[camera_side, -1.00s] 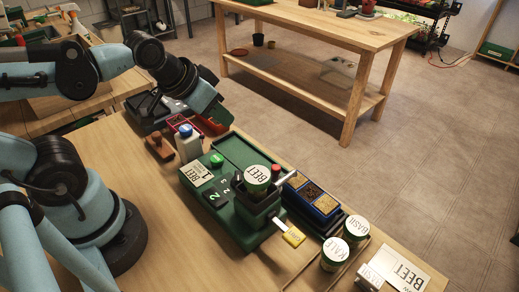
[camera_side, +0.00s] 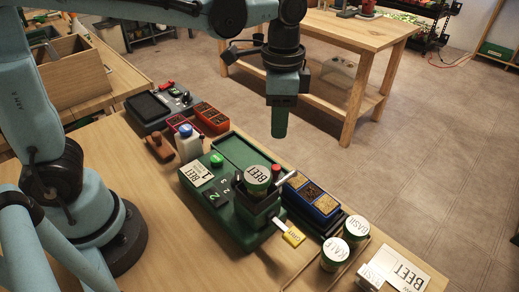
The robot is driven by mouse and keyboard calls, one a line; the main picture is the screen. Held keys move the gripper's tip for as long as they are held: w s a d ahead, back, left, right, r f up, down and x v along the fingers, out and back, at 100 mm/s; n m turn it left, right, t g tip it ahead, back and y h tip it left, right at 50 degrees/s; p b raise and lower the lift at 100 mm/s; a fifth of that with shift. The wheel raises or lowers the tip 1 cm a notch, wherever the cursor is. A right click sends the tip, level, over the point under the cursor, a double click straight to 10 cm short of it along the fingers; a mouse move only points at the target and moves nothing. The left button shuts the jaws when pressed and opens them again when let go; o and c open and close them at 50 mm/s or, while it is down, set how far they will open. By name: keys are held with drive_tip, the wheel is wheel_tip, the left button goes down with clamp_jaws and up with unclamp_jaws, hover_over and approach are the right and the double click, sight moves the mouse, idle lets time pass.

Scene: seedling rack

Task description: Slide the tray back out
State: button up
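A green machine (camera_side: 214,215) stands on the bench, with a jar labelled BEET (camera_side: 257,176) seated upright on top. A blue tray (camera_side: 323,207) with brown and tan cells lies on a dark base along the machine's right side. My gripper (camera_side: 280,136) points straight down above and behind the machine, apart from it and from the blue tray. Its green fingers show as one block, so I cannot tell whether they are parted. Nothing hangs visibly from it.
A red-orange tray (camera_side: 211,117) with dark cells and a white bottle with a blue cap (camera_side: 188,143) stand behind the machine.

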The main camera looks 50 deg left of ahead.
sight(276, 167)
wheel_tip(276, 167, down, 12)
drive_tip(key=shift+r, duration=0.15)
idle(0.5)
clamp_jaws()
